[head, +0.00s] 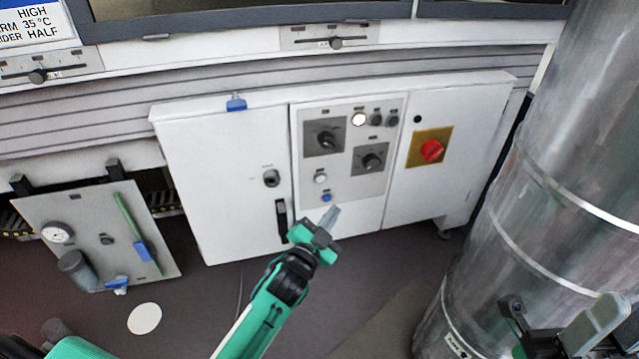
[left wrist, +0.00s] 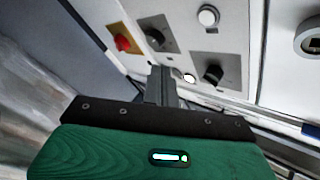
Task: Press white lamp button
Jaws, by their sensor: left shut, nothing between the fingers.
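A bright white lamp button (head: 358,119) sits in the top row of the grey control panel on the white cabinet. It also shows in the left wrist view (left wrist: 190,78), just right of the fingertips. A second, duller white button (head: 320,176) is lower left on the panel and also shows in the left wrist view (left wrist: 208,16). My left gripper (head: 333,214) is shut and empty, near the panel's lower edge in the picture and below both white buttons. In the left wrist view its fingers (left wrist: 158,75) point towards the panel. My right gripper (head: 580,325) is partly visible at lower right.
Near the lamp are two dark buttons (head: 384,120) and black rotary knobs (head: 326,139). A blue button (head: 326,198) is just above the left fingertips. A red switch (head: 431,150) on yellow is to the right. A big metal duct (head: 560,170) stands at right.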

